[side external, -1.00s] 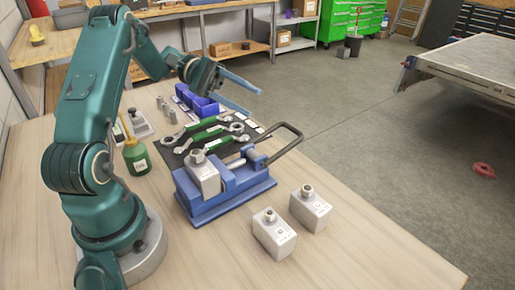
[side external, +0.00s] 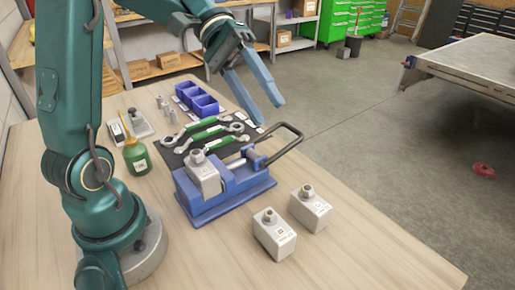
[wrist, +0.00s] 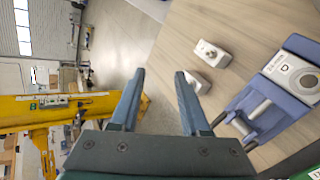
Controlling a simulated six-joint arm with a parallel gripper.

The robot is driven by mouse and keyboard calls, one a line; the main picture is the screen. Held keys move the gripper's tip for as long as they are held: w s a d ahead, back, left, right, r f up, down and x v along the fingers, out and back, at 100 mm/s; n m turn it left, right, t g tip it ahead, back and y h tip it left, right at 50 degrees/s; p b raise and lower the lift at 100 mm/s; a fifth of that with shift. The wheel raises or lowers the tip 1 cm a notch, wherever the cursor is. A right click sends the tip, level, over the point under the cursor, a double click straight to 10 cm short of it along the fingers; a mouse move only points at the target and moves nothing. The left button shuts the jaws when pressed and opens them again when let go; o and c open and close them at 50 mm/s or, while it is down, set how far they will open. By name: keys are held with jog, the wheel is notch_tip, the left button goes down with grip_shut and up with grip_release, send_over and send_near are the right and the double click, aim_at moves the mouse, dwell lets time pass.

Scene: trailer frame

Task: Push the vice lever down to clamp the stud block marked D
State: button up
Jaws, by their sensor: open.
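The blue vice (side external: 235,187) stands on the wooden bench. The stud block marked D (side external: 206,177) sits in the vice at its left end, with its stud nut on top; its D label shows in the wrist view (wrist: 284,69). The black vice lever (side external: 289,143) sticks up and out to the right of the vice, tilted. My gripper (side external: 262,103) is open and empty, in the air above and behind the lever, touching nothing. In the wrist view my gripper (wrist: 160,78) has its two fingers apart, with the vice (wrist: 268,112) to their right.
Two more stud blocks (side external: 275,236) (side external: 311,210) stand on the bench right of the vice. Wrenches with green handles (side external: 210,132) lie on a dark mat behind it. Blue bins (side external: 197,99) and a green bottle (side external: 136,157) stand farther back and left.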

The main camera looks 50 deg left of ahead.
jog(key=s+d+f+m+y, duration=0.1)
jog(key=s+y, duration=0.2)
jog(key=s, duration=0.2)
jog(key=s+d+f+m+t+y, duration=0.1)
jog(key=s+d+m+y, duration=0.1)
jog(key=s+y, duration=0.2)
jog(key=shift+s+f+m, duration=0.3)
jog(key=shift+s+f, duration=0.05)
jog(key=shift+f, duration=0.05)
jog(key=shift+d, duration=0.1)
jog(key=a+f+t+y, duration=0.2)
jog(key=a, duration=0.1)
jog(key=a+f+t+y, duration=0.1)
jog(key=a+t+y, duration=0.1)
jog(key=shift+s, duration=0.1)
